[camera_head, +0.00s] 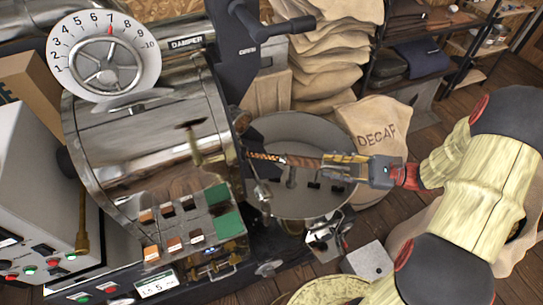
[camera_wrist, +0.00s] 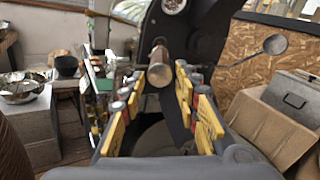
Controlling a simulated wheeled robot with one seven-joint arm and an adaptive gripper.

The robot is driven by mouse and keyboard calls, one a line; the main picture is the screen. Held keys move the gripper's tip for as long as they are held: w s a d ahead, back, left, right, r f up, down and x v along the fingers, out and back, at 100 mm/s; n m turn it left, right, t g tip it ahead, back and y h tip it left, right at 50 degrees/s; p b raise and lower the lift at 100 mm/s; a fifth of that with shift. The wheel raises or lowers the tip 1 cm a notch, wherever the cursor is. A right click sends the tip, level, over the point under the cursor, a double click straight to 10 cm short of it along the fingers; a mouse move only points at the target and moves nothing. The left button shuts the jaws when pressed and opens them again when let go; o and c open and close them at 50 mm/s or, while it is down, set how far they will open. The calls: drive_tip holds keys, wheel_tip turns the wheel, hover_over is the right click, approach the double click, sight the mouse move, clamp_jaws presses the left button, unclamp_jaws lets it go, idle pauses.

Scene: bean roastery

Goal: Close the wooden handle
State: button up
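The wooden handle (camera_head: 283,158) sticks out to the right from the front of the metal roaster drum (camera_head: 150,140) in the head view. My gripper (camera_head: 328,164) is at its free end, pointing left towards the roaster. In the wrist view the round end of the wooden handle (camera_wrist: 159,70) shows between the fingertips of my gripper (camera_wrist: 161,78). The yellow fingers stand apart, with a visible gap on each side of the handle. I see no clear contact with it.
A round cooling tray (camera_head: 290,205) lies beneath the handle and my gripper. A dark hopper lever (camera_head: 280,28) is above. A DECAF sack (camera_head: 375,128) and stacked sacks (camera_head: 325,60) stand behind. A control panel (camera_head: 185,225) is at the roaster's front.

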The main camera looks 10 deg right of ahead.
drive_tip(key=shift+c, duration=0.5)
drive_tip(key=shift+c, duration=1.2)
drive_tip(key=shift+s+d+r+h+p, duration=0.1)
drive_tip(key=shift+d+r+h+p, duration=0.15)
drive_tip(key=shift+r+p, duration=0.45)
drive_tip(key=shift+c, duration=1.3)
drive_tip(key=d+r+h+p, duration=0.1)
drive_tip(key=p, duration=0.3)
drive_tip(key=s+d+r+m+g+h+p, duration=0.1)
drive_tip(key=r+p, duration=0.1)
drive_tip(key=p, duration=0.1)
drive_tip(key=shift+s+d+r+h+p, duration=0.2)
drive_tip(key=shift+d+h+p, duration=0.15)
drive_tip(key=shift+d+p, duration=0.05)
clamp_jaws()
drive_tip(key=s+d+r+m+g+h+p, duration=0.15)
drive_tip(key=d+r+h+p, duration=0.25)
drive_tip(key=d+p, duration=0.4)
drive_tip(key=a+r+p+x, duration=0.1)
drive_tip(key=p+x, duration=0.1)
drive_tip(key=x, duration=1)
drive_tip(key=shift+a+h, duration=0.4)
drive_tip(key=shift+a, duration=0.05)
